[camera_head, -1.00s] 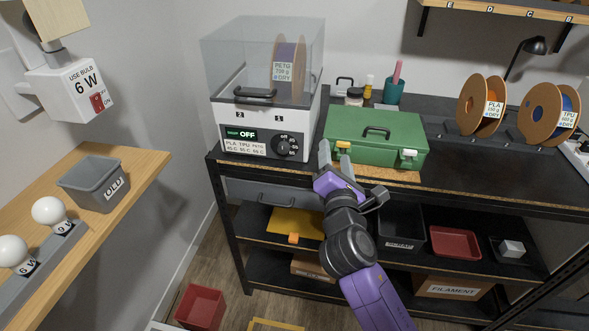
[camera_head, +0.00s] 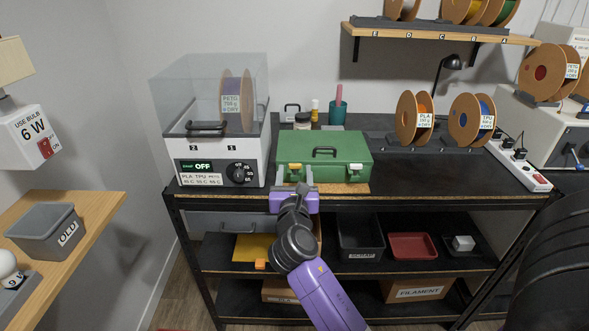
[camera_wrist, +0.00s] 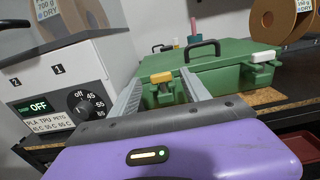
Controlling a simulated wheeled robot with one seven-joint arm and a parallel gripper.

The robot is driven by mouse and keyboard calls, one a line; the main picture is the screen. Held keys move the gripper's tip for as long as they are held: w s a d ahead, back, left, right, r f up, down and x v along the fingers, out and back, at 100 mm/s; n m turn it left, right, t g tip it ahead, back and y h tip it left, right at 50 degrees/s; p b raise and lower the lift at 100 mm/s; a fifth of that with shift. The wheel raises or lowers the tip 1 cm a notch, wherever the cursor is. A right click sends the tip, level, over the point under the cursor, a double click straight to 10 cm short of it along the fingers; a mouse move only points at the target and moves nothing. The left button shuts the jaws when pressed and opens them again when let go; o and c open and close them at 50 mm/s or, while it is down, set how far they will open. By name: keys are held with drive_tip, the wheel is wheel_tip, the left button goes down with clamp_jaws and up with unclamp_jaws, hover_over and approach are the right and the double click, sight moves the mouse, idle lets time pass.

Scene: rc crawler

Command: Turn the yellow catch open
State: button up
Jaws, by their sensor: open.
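A green case (camera_head: 345,148) with a dark handle on its lid stands closed on the dark bench top. The yellow catch (camera_head: 295,168) is on the left of its front side; a white catch (camera_head: 355,168) is on the right. My gripper (camera_head: 295,180) is open, right in front of the yellow catch. In the wrist view the yellow catch (camera_wrist: 162,77) shows between my two grey fingers, whose tips reach toward the case front on either side of it. I cannot tell whether the fingers touch the catch.
A filament dryer (camera_head: 220,150) with a clear lid stands close at the left of the case. A teal cup (camera_head: 337,117) and small bottles stand behind it. Filament spools (camera_head: 405,118) are at the right.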

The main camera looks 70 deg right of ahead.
drive_tip(key=shift+x, duration=0.85)
clamp_jaws()
drive_tip(key=shift+w+m+g, duration=0.15)
drive_tip(key=shift+m+g, duration=0.15)
drive_tip(key=m+g, duration=0.1)
drive_tip(key=m+g+h, duration=0.1)
drive_tip(key=g, duration=0.1)
drive_tip(key=shift+w+a+g, duration=0.15)
drive_tip(key=shift+w+g, duration=0.15)
drive_tip(key=shift+w+m+g, duration=0.15)
drive_tip(key=shift+m+g, duration=1.05)
drive_tip(key=shift+g, duration=0.55)
drive_tip(key=shift+w+m+g, duration=0.2)
drive_tip(key=shift+m+g, duration=1)
drive_tip(key=shift+g, duration=0.55)
